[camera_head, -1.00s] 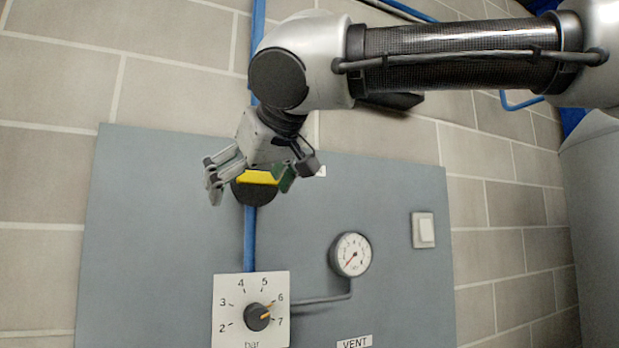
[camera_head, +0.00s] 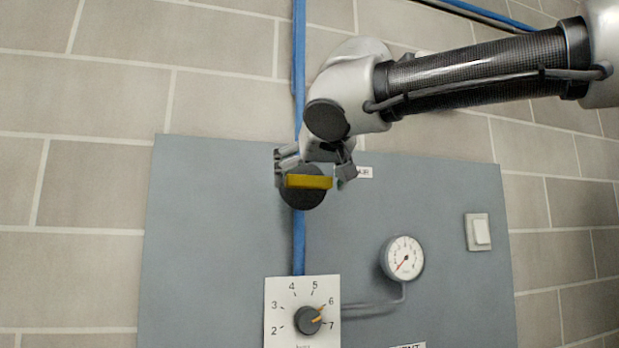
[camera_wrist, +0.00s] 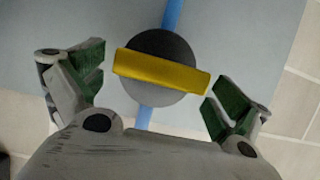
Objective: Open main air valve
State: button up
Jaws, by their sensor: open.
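The main air valve has a yellow bar handle (camera_head: 308,182) on a dark round body (camera_head: 303,198), set on the blue vertical pipe. The handle lies crosswise to the pipe, about level in the head view. In the wrist view the yellow handle (camera_wrist: 160,71) is slightly tilted and sits between and ahead of the fingers. My gripper (camera_head: 318,170) is open at the valve, its fingers spread on the left and right of the handle. In the wrist view my gripper's (camera_wrist: 153,92) green pads stand apart from the handle ends.
A round gauge (camera_head: 402,258) and a white switch (camera_head: 479,232) are at right. A blue pipe (camera_head: 299,240) runs vertically.

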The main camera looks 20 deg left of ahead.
jog(key=shift+w+a, duration=0.1)
jog(key=shift+w, duration=0.05)
jog(key=shift+f, duration=0.1)
jog(key=c, duration=0.9)
jog(key=shift+c, duration=0.2)
